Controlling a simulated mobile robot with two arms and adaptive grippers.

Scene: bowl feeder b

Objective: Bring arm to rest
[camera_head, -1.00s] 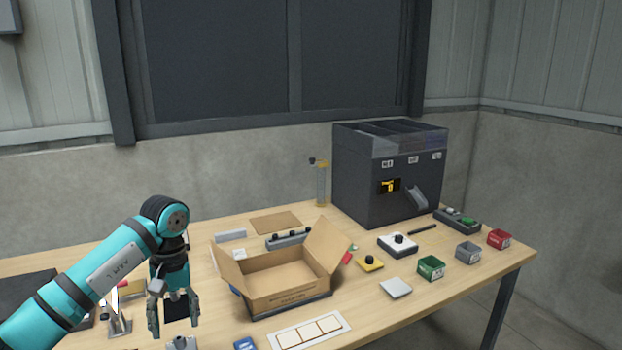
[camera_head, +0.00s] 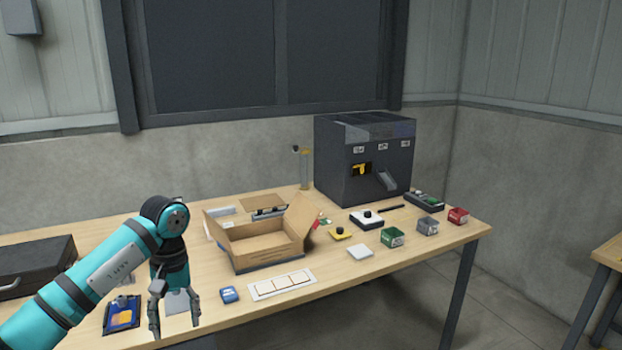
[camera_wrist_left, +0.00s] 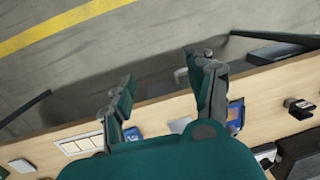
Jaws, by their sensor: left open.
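My left arm comes in from the left in the head view, teal with dark joints. Its left gripper (camera_head: 174,316) points down by the table's front edge, with its fingers apart and nothing between them. In the left wrist view the two fingers of the left gripper (camera_wrist_left: 165,92) are spread, with the floor and the table edge beyond them. My right gripper is in neither view.
An open cardboard box (camera_head: 268,258) stands on the wooden table (camera_head: 340,285). A dark feeder machine (camera_head: 345,180) stands behind it. A white strip with squares (camera_head: 282,284), a blue item (camera_head: 229,294) and several small bins lie nearby. A dark case (camera_head: 35,268) is at left.

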